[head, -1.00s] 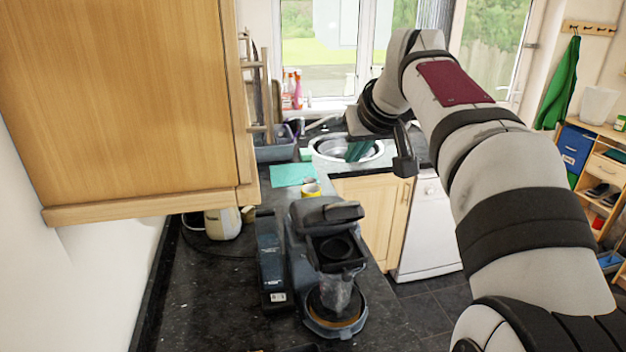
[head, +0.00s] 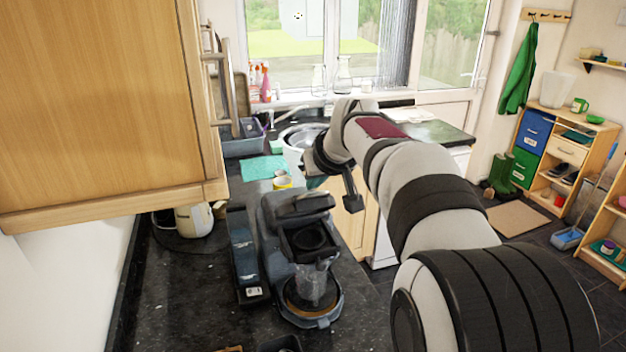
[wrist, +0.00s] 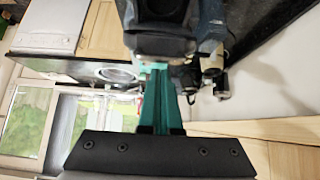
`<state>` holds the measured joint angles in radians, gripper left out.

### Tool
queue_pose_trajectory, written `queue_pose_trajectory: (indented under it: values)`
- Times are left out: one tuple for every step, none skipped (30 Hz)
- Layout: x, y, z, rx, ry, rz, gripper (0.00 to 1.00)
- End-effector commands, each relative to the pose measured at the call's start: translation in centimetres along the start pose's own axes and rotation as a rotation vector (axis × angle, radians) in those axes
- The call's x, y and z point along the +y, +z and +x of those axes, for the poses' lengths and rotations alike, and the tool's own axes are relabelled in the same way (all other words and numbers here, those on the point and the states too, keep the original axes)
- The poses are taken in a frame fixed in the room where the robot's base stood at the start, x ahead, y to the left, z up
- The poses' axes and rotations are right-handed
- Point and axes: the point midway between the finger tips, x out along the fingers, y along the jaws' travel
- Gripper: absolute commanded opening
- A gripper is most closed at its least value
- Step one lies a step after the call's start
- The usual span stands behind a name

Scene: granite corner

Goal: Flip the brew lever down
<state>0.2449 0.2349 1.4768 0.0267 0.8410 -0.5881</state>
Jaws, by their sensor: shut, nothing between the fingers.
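The dark grey coffee machine (head: 268,240) stands on the black counter, with a glass jug (head: 316,285) on its round base. I cannot make out the brew lever for certain in either view. My gripper (head: 316,183) is just behind the machine in the head view, mostly hidden by my wrist; only a bit of teal finger shows. In the wrist view my gripper's teal fingers (wrist: 158,72) are together and empty, pointing at the dark machine (wrist: 160,38). I cannot tell whether they touch it.
A slim dark unit (head: 243,255) stands left of the machine. A yellow cup (head: 282,181) and a teal mat (head: 264,167) lie behind it, near the sink (head: 300,138). A wooden cupboard (head: 95,100) hangs over the counter's left side. A pale kettle (head: 194,219) stands below it.

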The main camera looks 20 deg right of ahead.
Motion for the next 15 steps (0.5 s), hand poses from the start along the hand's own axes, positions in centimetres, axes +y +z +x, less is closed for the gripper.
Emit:
queue_pose_trajectory:
  values:
    - [0.0, 0.0, 0.0, 0.0, 0.0, 0.0, 0.0]
    - [0.0, 0.0, 0.0, 0.0, 0.0, 0.0, 0.0]
    - [0.0, 0.1, 0.0, 0.0, 0.0, 0.0, 0.0]
    - [0.0, 0.2, 0.0, -0.001, 0.0, 0.0, 0.0]
    - [0.0, 0.3, 0.0, -0.001, 0.0, 0.0, 0.0]
    - [0.0, 0.6, 0.0, -0.002, -0.001, 0.001, 0.0]
    - [0.0, 0.8, -0.1, -0.002, -0.001, 0.001, 0.0]
    - [0.0, 1.0, -0.1, -0.001, 0.0, 0.001, 0.0]
    - [0.0, 1.4, -0.1, -0.001, 0.0, 0.001, 0.0]
    - [0.0, 1.8, -0.1, -0.002, 0.0, 0.0, 0.0]
    - [0.0, 2.1, -0.1, -0.002, 0.0, 0.0, 0.0]
    - [0.0, 2.7, -0.1, -0.002, 0.0, 0.001, 0.0]
    - [0.0, 3.2, -0.1, -0.002, 0.0, 0.001, 0.0]
    - [0.0, 3.7, -0.1, -0.004, -0.001, 0.002, 0.0]
    - [0.0, 4.4, 0.0, -0.003, 0.0, 0.0, 0.0]
